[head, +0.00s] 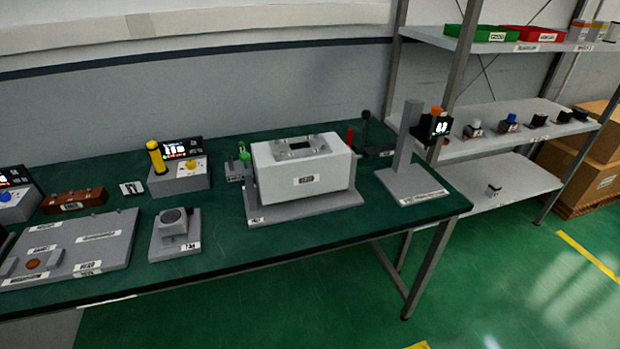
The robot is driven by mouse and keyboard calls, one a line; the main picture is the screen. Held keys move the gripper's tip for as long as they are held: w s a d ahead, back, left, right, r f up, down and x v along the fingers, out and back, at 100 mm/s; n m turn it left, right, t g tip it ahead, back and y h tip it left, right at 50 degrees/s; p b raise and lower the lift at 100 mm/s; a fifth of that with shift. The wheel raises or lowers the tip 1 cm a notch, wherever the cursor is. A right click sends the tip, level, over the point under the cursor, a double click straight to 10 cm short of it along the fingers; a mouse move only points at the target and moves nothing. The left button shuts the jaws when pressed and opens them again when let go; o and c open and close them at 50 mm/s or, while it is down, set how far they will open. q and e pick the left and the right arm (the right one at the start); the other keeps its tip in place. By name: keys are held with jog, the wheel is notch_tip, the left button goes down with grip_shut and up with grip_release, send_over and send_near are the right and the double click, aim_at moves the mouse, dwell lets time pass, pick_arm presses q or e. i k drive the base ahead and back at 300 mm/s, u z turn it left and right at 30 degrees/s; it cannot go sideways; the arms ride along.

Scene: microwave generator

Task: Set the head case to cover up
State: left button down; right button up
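A white box-shaped case (275,180) stands upright on a grey base plate (335,202) at the middle of the green table. It looks like the head case, but its small front label is too blurred to read surely. Its top has a grey recessed panel or opening (300,146) with dark spots. I cannot tell whether this is a cover or in which position a cover stands. A green-topped part (244,155) stands at the case's left, and a red upright part (350,137) behind its right corner. Neither of my grippers is in view.
A grey post stand (400,178) with a display is to the right. A yellow-handled unit (180,178), a grey pedestal (175,240) and a flat labelled fixture (110,240) are to the left. Shelves (505,190) stand beyond the table's right end. Bare tabletop lies before the case.

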aim_at(305, 169)
jog(key=k, duration=0.5)
jog(key=z, duration=0.95)
jog(key=i, duration=0.7)
jog(key=u, duration=0.35)
